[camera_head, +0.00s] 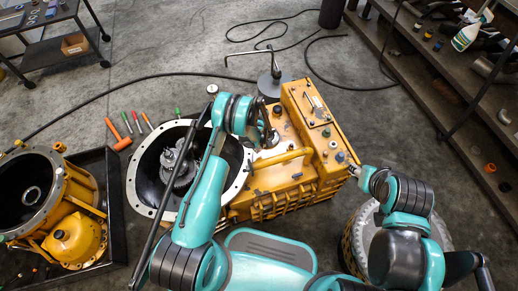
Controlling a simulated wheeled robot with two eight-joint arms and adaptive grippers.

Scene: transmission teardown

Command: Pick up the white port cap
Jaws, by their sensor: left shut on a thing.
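The yellow transmission housing (285,190) lies in the middle, with small caps and fittings on its top. A pale round cap (333,144) sits on its right part, beside a blue cap (340,156); I cannot tell for certain that the pale one is the white port cap. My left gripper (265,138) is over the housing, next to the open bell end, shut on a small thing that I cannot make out. My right gripper (358,171) is at the housing's right edge, close to the blue cap; its fingers are too small to read.
A yellow casing (62,235) stands in a black tray (117,215) at left. Screwdrivers and an orange mallet (118,136) lie on the floor. A stand with a round base (270,84) is behind the housing. Shelves with a spray bottle (468,34) line the right.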

